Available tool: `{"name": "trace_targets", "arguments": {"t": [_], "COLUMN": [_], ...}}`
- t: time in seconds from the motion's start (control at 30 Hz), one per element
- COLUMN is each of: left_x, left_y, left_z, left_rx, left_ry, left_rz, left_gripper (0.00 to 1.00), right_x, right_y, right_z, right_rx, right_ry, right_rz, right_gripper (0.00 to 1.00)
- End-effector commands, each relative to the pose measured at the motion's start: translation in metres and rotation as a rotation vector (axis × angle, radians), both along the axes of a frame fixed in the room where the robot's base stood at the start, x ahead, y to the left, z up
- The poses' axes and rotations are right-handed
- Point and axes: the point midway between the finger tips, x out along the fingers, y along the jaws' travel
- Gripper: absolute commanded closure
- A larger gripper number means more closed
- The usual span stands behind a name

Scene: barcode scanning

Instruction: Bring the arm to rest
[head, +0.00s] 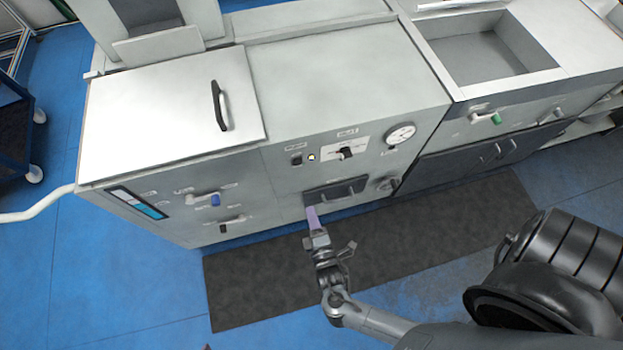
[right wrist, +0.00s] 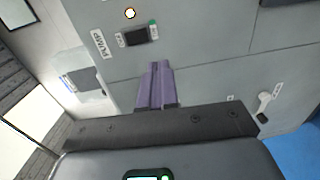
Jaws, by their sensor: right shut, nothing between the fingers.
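My right arm comes in from the lower right in the head view. Its gripper (head: 312,211) has purple fingers that are together with nothing between them. In the head view it is in front of the machine's front panel, below the dark recessed handle. The fingers also show in the right wrist view (right wrist: 158,68), closed and pointing toward the grey panel. I cannot tell the exact gap between the fingertips and the panel. My left gripper is not in view.
A grey machine cabinet (head: 330,85) has a white lid (head: 160,105), a gauge (head: 400,135), and several switches. A sink (head: 480,60) is at the upper right. A dark mat (head: 270,290) lies on the blue floor, with a cart (head: 15,125) at the left.

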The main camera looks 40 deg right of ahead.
Motion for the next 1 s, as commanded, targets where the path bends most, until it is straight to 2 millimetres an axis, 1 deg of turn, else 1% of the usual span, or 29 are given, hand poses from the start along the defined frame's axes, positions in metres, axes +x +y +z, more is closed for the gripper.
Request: {"name": "trace_targets", "arguments": {"t": [0.27, 0.37, 0.4, 0.47, 0.5, 0.57, 0.6, 0.67, 0.77, 0.83, 0.9, 1.0], "left_x": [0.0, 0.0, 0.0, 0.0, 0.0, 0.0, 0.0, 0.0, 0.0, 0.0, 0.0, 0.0], "left_y": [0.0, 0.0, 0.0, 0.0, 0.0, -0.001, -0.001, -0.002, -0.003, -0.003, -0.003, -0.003], "left_z": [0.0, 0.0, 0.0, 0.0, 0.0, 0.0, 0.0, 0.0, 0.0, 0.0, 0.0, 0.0], "left_rx": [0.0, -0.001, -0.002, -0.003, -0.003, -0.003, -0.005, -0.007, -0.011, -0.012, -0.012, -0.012], "left_ry": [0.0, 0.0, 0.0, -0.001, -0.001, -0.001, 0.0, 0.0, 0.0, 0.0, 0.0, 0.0], "left_rz": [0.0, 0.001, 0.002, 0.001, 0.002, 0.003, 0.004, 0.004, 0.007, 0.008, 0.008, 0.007], "left_gripper": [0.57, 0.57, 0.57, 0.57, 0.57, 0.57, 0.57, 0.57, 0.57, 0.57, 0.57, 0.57], "right_x": [-0.002, -0.01, -0.014, -0.013, -0.009, -0.002, 0.004, 0.013, 0.026, 0.03, 0.031, 0.022], "right_y": [0.0, -0.008, -0.017, -0.032, -0.04, -0.052, -0.059, -0.065, -0.065, -0.06, -0.052, -0.038], "right_z": [-0.001, -0.007, -0.007, 0.006, 0.016, 0.028, 0.036, 0.047, 0.064, 0.076, 0.088, 0.104], "right_rx": [0.0, -0.017, -0.03, -0.041, -0.037, -0.001, 0.056, 0.166, 0.379, 0.532, 0.674, 0.856], "right_ry": [0.004, 0.02, 0.021, -0.006, -0.026, -0.03, -0.029, -0.015, 0.024, 0.07, 0.131, 0.236], "right_rz": [0.0, 0.003, 0.001, -0.004, 0.001, 0.011, 0.022, 0.043, 0.081, 0.105, 0.115, 0.104], "right_gripper": [1.0, 1.0, 1.0, 1.0, 1.0, 1.0, 1.0, 1.0, 1.0, 1.0, 1.0, 1.0]}}
